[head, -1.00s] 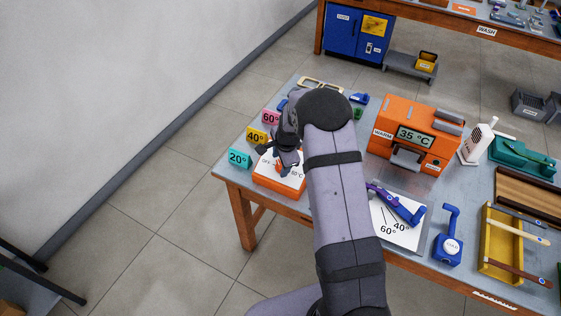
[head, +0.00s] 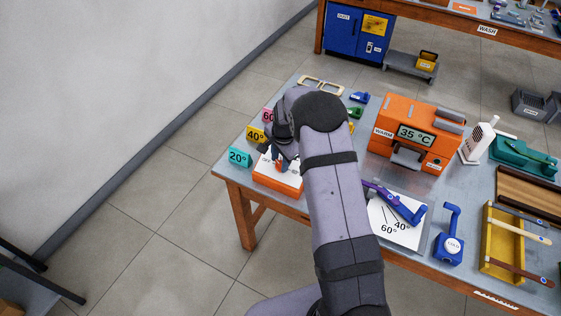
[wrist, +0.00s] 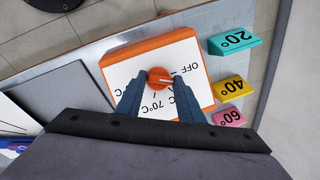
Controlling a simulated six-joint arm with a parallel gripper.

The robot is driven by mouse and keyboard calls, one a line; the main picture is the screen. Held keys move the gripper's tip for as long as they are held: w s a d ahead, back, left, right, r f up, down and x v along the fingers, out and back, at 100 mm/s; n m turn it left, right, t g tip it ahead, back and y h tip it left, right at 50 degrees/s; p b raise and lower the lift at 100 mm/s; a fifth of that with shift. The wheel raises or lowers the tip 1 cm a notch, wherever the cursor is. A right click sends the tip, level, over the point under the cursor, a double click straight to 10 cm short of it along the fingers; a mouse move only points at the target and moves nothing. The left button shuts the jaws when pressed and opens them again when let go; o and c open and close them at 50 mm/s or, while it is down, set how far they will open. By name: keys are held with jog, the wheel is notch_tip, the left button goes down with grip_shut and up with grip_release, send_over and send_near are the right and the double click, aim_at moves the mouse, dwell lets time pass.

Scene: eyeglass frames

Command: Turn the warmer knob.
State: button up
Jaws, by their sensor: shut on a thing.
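The warmer knob (wrist: 159,78) is a round orange dial with a white pointer line, in the middle of a white panel (wrist: 127,71) on an orange box (head: 277,182). In the wrist view the panel reads OFF and 70°, and the pointer lies toward the OFF side. My gripper (wrist: 159,84) is shut on the knob, with one dark finger on each side of it. It also shows from above in the head view (head: 281,165). My arm and fingers hide part of the panel and its other markings.
Teal 20° (head: 239,158), yellow 40° (head: 255,135) and pink 60° blocks (wrist: 229,117) stand close beside the panel. An orange warmer (head: 414,136) showing 35 °C stands to the right. A purple-blue tool lies on a white angle sheet (head: 388,236).

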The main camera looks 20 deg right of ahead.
aim_at(277, 169)
jog(key=n, duration=0.1)
jog(key=n+g+b, duration=0.1)
jog(key=n, duration=0.2)
jog(key=shift+w+a+n+h, duration=0.2)
jog(key=shift+w+n+h, duration=0.1)
jog(key=shift+n+h, duration=0.1)
jog(key=shift+r, duration=0.1)
jog(key=shift+c, duration=0.2)
jog(key=o, duration=1)
jog(key=shift+o, duration=0.2)
jog(key=shift+s, duration=0.1)
notch_tip(277, 169, up, 7)
jog(key=b, duration=0.3)
jog(key=shift+s+a, duration=0.25)
jog(key=shift+a, duration=0.1)
